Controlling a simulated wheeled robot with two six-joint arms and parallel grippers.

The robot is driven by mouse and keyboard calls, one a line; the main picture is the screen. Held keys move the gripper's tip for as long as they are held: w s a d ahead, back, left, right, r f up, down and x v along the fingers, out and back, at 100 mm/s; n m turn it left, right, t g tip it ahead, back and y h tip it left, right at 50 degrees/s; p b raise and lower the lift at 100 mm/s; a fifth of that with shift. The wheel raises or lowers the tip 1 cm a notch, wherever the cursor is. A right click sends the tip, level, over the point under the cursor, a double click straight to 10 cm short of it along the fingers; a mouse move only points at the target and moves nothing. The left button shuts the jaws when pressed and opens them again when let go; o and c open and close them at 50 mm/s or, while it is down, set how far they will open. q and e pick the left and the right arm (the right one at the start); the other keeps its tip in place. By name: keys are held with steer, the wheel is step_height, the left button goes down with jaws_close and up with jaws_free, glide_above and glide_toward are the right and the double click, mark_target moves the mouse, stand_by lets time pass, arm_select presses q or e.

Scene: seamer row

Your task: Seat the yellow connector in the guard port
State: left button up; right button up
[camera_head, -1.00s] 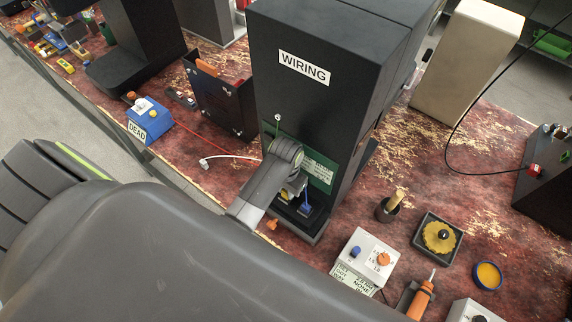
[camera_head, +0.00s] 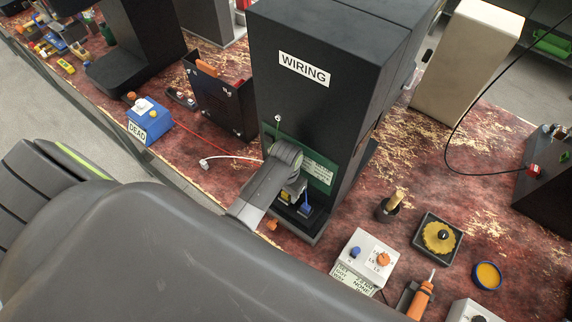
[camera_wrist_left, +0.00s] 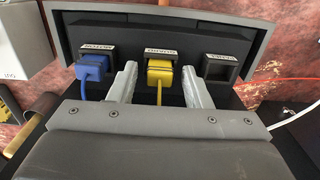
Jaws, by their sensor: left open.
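The yellow connector (camera_wrist_left: 158,74) sits at the middle port of the panel, with its yellow cable running toward me. It appears to be in the port's mouth; how deep it is I cannot tell. The small label (camera_wrist_left: 162,54) above that port seems to read GUARD, upside down. My left gripper (camera_wrist_left: 158,82) is open, one finger on each side of the connector with gaps visible. In the head view my left gripper (camera_head: 294,190) is at the foot of the WIRING cabinet, partly hiding the yellow connector (camera_head: 285,196). My right gripper is not in view.
A blue connector (camera_wrist_left: 92,68) sits in the left port; the right port (camera_wrist_left: 219,68) is empty. The black WIRING cabinet (camera_head: 330,110) rises behind. A blue DEAD box (camera_head: 150,122), a white plug (camera_head: 204,163) and a grey meter box (camera_head: 366,262) stand around it.

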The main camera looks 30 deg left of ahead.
arm_select(q)
steer(key=shift+r, duration=0.6)
step_height(320, 180, up, 11)
steer(key=shift+b, duration=0.35)
